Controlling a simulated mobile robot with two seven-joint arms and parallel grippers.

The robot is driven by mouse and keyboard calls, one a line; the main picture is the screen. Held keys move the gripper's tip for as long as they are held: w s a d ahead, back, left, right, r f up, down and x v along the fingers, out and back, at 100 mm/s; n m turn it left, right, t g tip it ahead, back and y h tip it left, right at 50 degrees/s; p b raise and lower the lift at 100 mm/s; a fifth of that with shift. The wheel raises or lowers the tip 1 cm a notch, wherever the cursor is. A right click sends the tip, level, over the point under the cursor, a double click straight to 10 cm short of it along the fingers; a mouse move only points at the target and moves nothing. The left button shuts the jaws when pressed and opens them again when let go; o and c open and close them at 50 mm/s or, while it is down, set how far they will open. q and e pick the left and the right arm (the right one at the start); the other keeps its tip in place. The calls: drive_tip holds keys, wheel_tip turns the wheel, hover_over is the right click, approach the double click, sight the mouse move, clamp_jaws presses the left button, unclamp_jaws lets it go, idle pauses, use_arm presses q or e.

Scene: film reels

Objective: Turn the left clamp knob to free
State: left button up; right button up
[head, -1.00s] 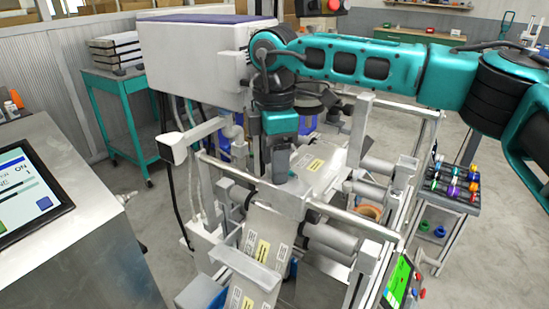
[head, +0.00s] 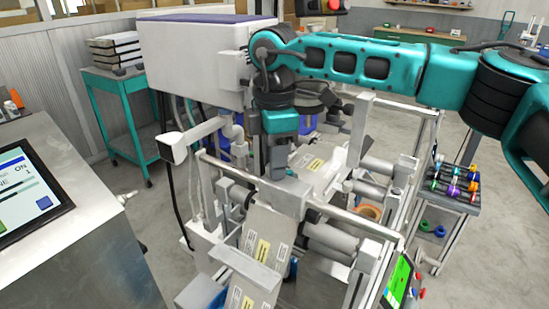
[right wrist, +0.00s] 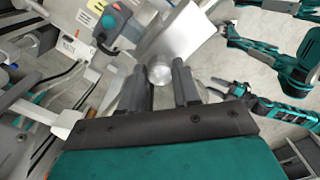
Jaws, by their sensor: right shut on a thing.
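My right gripper (head: 276,172) points down at the middle of the machine, over a grey metal block (head: 280,194) beside the labelled film web (head: 262,252). In the right wrist view the two dark fingers (right wrist: 160,88) stand on either side of a round, pale metal knob (right wrist: 159,73), and the gripper is shut on it. The gripper hides the knob in the head view. I cannot read the knob's setting. In the right wrist view a teal arm with a dark gripper (right wrist: 219,88) shows at the right, apart from the knob; its jaws are too small to judge.
Metal rails and rollers (head: 330,238) surround the gripper closely. A white machine housing (head: 195,62) stands behind. A green-lit panel (head: 398,282) is at front right, and a cart with coloured items (head: 458,185) stands beyond.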

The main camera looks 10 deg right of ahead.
drive_tip(key=n, duration=0.7)
drive_tip(key=shift+b, duration=0.35)
drive_tip(key=n, duration=0.4)
drive_tip(key=shift+n, duration=2)
drive_tip(key=o, duration=1.1)
drive_tip(key=shift+c, duration=0.2)
